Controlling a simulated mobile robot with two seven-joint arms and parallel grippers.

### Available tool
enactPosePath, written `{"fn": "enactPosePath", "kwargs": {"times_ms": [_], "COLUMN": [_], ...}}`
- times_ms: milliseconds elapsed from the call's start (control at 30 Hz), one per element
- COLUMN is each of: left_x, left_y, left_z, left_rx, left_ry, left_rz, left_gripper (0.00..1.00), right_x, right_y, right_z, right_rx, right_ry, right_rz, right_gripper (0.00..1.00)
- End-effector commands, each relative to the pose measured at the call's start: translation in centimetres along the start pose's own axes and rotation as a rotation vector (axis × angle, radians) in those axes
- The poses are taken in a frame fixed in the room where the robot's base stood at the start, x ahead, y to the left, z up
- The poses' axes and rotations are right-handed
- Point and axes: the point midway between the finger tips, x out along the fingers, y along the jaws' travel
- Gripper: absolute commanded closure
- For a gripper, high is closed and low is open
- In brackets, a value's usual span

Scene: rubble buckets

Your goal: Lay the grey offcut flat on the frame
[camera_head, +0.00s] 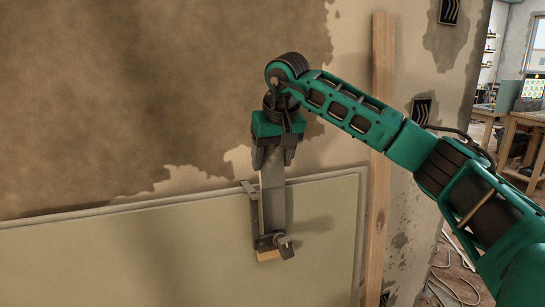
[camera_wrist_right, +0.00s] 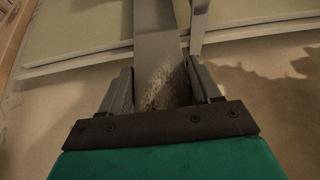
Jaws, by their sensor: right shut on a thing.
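My right gripper (camera_head: 273,157) points down and is shut on the upper end of a grey flat strip (camera_head: 272,200), which looks like the grey offcut. The strip hangs upright, its broad side towards the head camera. It runs between the fingers in the right wrist view (camera_wrist_right: 158,50). Its lower end is beside a dark clamp (camera_head: 283,246) with a small wood block (camera_head: 268,256); I cannot tell whether they touch. A large pale panel with a lighter rim (camera_head: 130,205), perhaps the frame, stands upright behind them. My left gripper is out of view.
The clamp's upper jaw (camera_head: 247,186) hooks over the panel's top edge, close to the strip. A wooden post (camera_head: 379,160) stands right of the panel. A stained plaster wall (camera_head: 150,90) is behind. Workbenches (camera_head: 525,120) and loose cables (camera_head: 455,285) are at the far right.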

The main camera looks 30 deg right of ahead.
Motion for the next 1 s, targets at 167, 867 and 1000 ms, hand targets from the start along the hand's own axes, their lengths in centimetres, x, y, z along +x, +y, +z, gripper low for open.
{"fn": "enactPosePath", "kwargs": {"times_ms": [167,867,1000], "left_x": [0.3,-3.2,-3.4], "left_y": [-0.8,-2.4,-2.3], "left_z": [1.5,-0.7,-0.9], "left_rx": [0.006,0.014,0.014], "left_ry": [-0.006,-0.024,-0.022], "left_rz": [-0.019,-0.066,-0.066], "left_gripper": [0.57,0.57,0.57], "right_x": [-0.1,-5.2,-5.4], "right_y": [0.0,0.0,0.0], "right_z": [0.0,-2.9,-3.0], "right_rx": [0.0,0.0,0.0], "right_ry": [0.001,0.001,0.001], "right_rz": [-0.001,0.0,0.0], "right_gripper": [0.74,0.74,0.74]}}
